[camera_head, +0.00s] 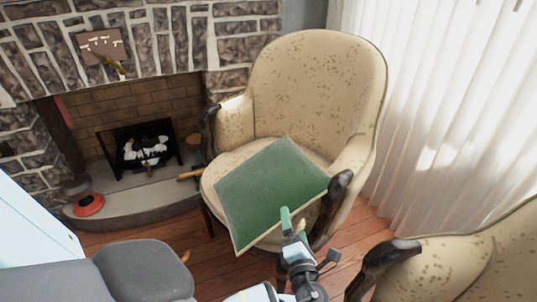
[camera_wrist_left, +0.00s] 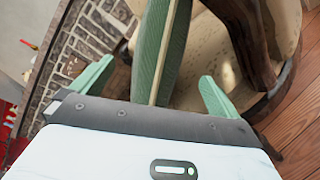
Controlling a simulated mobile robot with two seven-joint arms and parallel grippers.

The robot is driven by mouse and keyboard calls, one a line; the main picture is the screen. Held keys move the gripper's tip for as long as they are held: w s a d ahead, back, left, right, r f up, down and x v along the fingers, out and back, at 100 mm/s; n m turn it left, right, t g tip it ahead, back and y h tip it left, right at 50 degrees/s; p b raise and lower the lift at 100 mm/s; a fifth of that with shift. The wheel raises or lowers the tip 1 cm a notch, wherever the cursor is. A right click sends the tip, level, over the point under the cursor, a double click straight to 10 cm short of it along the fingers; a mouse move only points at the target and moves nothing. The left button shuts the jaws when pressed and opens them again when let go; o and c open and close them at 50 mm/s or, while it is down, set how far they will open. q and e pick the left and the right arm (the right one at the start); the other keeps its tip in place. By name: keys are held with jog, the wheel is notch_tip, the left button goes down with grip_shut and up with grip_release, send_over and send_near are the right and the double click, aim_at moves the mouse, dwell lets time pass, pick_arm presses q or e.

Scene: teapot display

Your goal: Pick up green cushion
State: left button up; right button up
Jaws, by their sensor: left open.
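The green cushion (camera_head: 265,185) lies tilted on the seat of a beige armchair (camera_head: 312,85), its front edge jutting past the seat. My left gripper (camera_head: 293,221) is at the cushion's lower right edge, by the chair's dark wooden arm end. In the left wrist view my left gripper (camera_wrist_left: 155,88) is open, with one green finger on each side of the cushion (camera_wrist_left: 150,50), which shows edge-on with a pale seam. I cannot tell whether either finger touches it. My right gripper is not in view.
The chair's curved wooden arm (camera_head: 334,205) stands close beside the gripper. A second beige armchair (camera_head: 455,265) is at lower right. A stone fireplace (camera_head: 125,115) is at left, with a red-based object (camera_head: 89,204) on its hearth. White curtains (camera_head: 440,110) hang at right.

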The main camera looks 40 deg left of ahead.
aim_at(292, 218)
pick_arm(q)
jog(key=shift+b+x, duration=0.4)
jog(key=shift+x, duration=1.1)
jog(key=x, duration=0.2)
jog(key=b+x, duration=0.1)
jog(key=x, duration=0.1)
jog(key=shift+a+f+b, duration=0.2)
jog(key=shift+a+b, duration=0.1)
jog(key=shift+a, duration=0.1)
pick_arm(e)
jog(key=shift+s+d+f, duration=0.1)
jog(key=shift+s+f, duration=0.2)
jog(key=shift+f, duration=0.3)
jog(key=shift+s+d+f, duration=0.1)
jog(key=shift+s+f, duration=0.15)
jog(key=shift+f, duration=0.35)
pick_arm(q)
jog(key=shift+c, duration=0.9)
jog(key=shift+r, duration=0.1)
jog(key=c, duration=0.9)
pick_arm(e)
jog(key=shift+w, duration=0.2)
pick_arm(q)
jog(key=shift+r, duration=0.1)
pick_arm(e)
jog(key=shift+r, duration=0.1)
